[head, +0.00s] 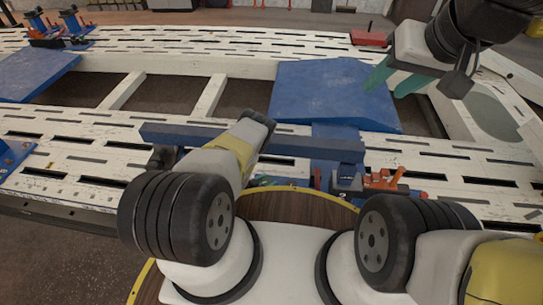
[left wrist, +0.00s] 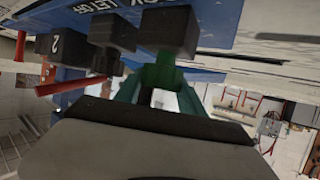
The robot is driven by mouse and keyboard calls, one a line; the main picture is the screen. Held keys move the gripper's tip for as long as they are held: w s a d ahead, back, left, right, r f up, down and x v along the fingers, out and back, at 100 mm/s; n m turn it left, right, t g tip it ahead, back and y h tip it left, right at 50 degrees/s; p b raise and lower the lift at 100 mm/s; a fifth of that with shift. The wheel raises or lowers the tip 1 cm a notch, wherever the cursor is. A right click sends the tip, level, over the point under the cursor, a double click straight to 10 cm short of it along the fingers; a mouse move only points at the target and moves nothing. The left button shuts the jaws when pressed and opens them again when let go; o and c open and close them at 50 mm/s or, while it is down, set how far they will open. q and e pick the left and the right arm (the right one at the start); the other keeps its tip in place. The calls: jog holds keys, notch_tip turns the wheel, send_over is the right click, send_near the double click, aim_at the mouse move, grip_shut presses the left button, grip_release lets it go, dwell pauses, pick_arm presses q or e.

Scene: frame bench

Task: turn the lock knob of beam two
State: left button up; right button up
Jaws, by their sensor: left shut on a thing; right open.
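Beam two appears to be the long blue beam (head: 310,147) lying across the front of the white bench in the head view. In the left wrist view a dark block marked "2" (left wrist: 55,43) and a dark latch piece (left wrist: 112,32) with a red lever (left wrist: 65,86) sit under blue metal with printed lettering. My left gripper's green fingers (left wrist: 160,82) are shut at a dark block-like knob (left wrist: 168,28); their exact contact is partly hidden. In the head view, my left arm hides most of this gripper. My right gripper (head: 394,82) is open and empty above a blue plate.
A wide blue plate (head: 325,88) lies on the slotted white bench (head: 80,130). An orange-red clamp (head: 385,181) stands right of the beam's end. More blue clamps (head: 45,25) and a red box (head: 369,38) are at the back. Open gaps lie between the bench's rails.

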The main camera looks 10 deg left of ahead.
pick_arm(q)
jog(key=shift+m+g+h, duration=0.3)
jog(key=shift+m+h, duration=0.3)
jog(key=shift+h, duration=0.1)
jog(key=o, duration=1.4)
jog(key=shift+v, duration=3.9)
jog(key=shift+w+r, duration=0.1)
